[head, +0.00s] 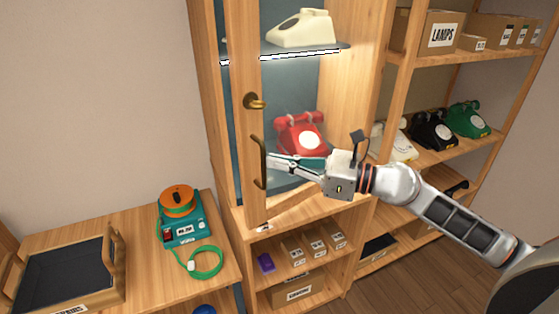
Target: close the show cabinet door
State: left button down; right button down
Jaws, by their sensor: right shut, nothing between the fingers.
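The show cabinet door (247,190) is a wooden frame with a glass pane, on the left of the tall wooden cabinet. It appears to stand ajar, with the cabinet's inside showing to its right. The door carries a brass knob (255,101) and, below it, a dark bronze pull handle (256,149). My right gripper (269,161) is shut and empty, its fingertips close beside the handle; I cannot tell whether they touch it. A red dial phone (301,135) sits inside behind the gripper, and a cream phone (302,29) stands on the lit shelf above. My left gripper is out of view.
Open shelves at right hold boxes (441,34), a black phone (433,130) and a green phone (468,119). A bench (62,237) at lower left bears a tray (118,263) and a teal device with an orange reel (181,221).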

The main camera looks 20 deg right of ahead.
jog(key=w+a, duration=0.1)
jog(key=w, duration=0.2)
jog(key=w+a, duration=0.1)
jog(key=w, duration=0.3)
jog(key=w+a, duration=0.1)
jog(key=w, duration=0.2)
jog(key=shift+w+a, duration=0.25)
jog(key=shift+a, duration=0.05)
jog(key=shift+w+r, duration=0.15)
jog(key=shift+w, duration=0.1)
jog(key=shift+r+b, duration=0.1)
jog(key=shift+b, duration=0.2)
